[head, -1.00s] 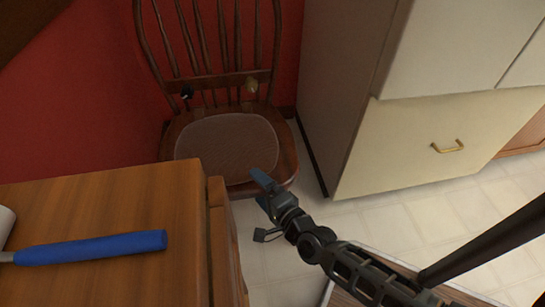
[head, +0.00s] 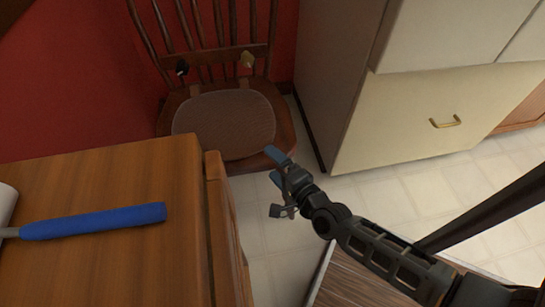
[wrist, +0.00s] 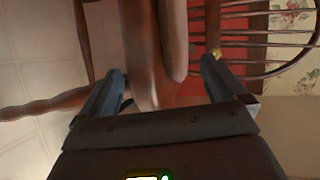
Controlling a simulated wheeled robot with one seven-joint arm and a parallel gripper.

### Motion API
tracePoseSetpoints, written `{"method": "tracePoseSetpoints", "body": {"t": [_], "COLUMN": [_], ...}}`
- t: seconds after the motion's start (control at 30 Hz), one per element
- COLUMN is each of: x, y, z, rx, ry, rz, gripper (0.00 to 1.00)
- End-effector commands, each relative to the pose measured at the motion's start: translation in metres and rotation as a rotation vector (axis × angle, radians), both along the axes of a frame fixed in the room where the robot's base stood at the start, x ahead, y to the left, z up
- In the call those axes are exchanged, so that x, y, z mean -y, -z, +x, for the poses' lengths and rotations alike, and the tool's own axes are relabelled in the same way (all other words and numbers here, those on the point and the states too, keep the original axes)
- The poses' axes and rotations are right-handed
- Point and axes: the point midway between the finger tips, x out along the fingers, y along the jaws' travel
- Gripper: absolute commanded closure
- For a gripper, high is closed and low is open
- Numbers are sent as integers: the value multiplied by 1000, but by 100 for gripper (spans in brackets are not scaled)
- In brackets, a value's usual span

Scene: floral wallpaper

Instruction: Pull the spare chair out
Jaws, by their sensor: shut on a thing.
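The spare chair (head: 224,125) is dark wood with a spindle back and a brown seat pad, standing against the red wall in the head view. My gripper (head: 275,166) is at the right front edge of its seat. In the wrist view the chair's seat edge (wrist: 145,60) lies between the two blue fingers of my gripper (wrist: 163,70), which are shut on it though set wide apart. The exact contact is hard to see. The chair's legs are mostly hidden by the counter in the head view.
A wooden counter (head: 100,180) with a blue-handled tool (head: 95,221) stands at the left, close in front of the chair. A cream cabinet (head: 400,115) with a brass handle (head: 445,122) stands at the right. Pale tiled floor (head: 370,195) is open between them.

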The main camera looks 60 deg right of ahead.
Motion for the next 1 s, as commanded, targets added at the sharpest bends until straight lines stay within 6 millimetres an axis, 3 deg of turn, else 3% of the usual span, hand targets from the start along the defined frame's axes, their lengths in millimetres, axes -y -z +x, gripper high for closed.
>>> {"method": "tracePoseSetpoints", "body": {"t": [0.03, 0.2, 1.0], "x": [1, -5, -33], "y": [-8, -7, -1], "z": [-2, -11, -56], "rx": [14, 14, 6], "ry": [5, 4, 0], "rz": [-12, -9, 1], "gripper": [28, 34, 34]}}
